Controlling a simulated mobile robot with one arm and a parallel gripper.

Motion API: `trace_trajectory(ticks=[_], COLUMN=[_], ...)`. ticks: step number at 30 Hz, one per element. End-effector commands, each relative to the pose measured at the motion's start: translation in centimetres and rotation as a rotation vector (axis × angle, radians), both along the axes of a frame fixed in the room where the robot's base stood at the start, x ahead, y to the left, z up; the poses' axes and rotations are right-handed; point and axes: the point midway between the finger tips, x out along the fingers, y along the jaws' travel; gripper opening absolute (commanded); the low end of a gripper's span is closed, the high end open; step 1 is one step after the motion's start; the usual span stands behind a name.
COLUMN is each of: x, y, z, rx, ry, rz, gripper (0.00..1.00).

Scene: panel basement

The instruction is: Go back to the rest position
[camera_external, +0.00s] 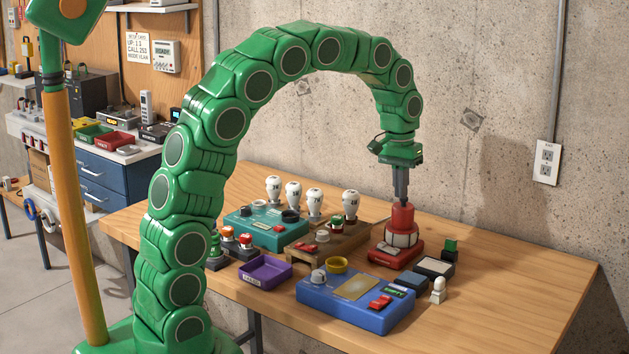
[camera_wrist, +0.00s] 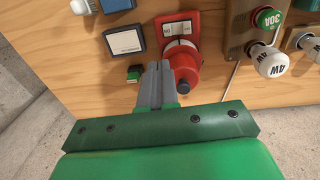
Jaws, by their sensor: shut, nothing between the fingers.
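My green segmented arm arches over the wooden table (camera_external: 540,262). My gripper (camera_external: 401,200) points straight down, with its grey fingers together and nothing held. In the external view the fingertips are at the top of a red knobbed device (camera_external: 402,235) with a pale band and a red base; I cannot tell whether they touch. In the wrist view the closed fingers (camera_wrist: 157,70) lie just left of the same red device (camera_wrist: 187,68), which has a dark tip.
A wooden block (camera_external: 322,243) stands beside the red device. A concrete wall (camera_external: 480,90) rises behind. The table's right end is clear.

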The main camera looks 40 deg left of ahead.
Motion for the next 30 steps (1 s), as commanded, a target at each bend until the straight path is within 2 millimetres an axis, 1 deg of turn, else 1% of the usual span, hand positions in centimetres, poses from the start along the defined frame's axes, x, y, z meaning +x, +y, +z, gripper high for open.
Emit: trace_trajectory(ticks=[3, 13, 17, 23, 30], x=[0.0, -0.1, -0.9, -4.5, -9.8], y=[0.0, 0.0, 0.9, 4.1, 8.0], z=[0.3, 0.3, 0.7, 1.9, 3.0], rx=[0.001, 0.001, 0.005, 0.019, 0.035], ry=[0.002, 0.002, 0.004, 0.015, 0.036], rz=[0.0, 0.0, 0.006, 0.019, 0.032], gripper=[0.0, 0.0, 0.0, 0.0, 0.0])
